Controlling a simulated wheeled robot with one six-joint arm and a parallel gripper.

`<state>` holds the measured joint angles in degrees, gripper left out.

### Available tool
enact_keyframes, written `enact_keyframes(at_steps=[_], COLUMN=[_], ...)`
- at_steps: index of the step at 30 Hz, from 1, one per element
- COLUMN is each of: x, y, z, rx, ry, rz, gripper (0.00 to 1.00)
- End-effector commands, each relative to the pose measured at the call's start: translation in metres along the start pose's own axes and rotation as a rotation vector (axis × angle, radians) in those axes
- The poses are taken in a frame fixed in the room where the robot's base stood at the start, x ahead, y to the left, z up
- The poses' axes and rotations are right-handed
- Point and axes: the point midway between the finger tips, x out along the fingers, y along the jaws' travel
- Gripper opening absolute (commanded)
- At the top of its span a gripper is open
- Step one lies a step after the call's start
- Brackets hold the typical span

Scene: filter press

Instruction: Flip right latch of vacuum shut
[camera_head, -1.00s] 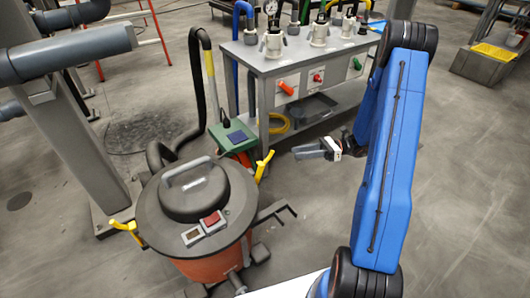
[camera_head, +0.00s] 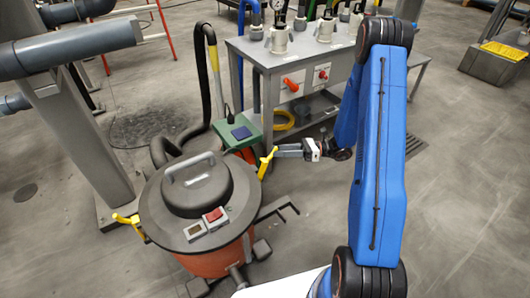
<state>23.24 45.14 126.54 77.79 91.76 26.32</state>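The vacuum is an orange-red drum (camera_head: 215,262) with a dark grey lid (camera_head: 170,236) and a grey carry handle. Its right latch (camera_head: 267,163) is a yellow lever at the lid's right side, standing up with its top leaning outward to the right. The left latch (camera_head: 130,222), also yellow, sticks out from the lid's left side. My gripper (camera_head: 280,151) is just right of the upper end of the right latch, pointing left at it. Its fingertips look very close to the lever; I cannot tell whether they touch. The finger gap is too small to make out.
A green box with a dark panel (camera_head: 240,133) stands behind the right latch. A grey bench (camera_head: 262,55) with valves stands beyond it. A black hose (camera_head: 203,85) runs up behind the vacuum. The floor right of the vacuum is mostly clear.

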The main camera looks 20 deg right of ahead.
Motion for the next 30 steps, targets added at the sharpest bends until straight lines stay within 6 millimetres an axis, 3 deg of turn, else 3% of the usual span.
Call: enact_keyframes(at_steps=[6, 12, 25, 29, 30], x=[0.036, 0.056, 0.063, 0.063, 0.063], y=[0.001, 0.001, 0.0, 0.0, 0.0], z=[0.0, 0.0, 0.0, 0.0, 0.0], rx=[0.001, 0.001, 0.0, 0.0, 0.0], ry=[0.001, 0.0, -0.001, 0.0, 0.0], rz=[0.003, 0.001, 0.0, 0.0, 0.0], gripper=[0.32, 0.32, 0.32, 0.03, 0.0])
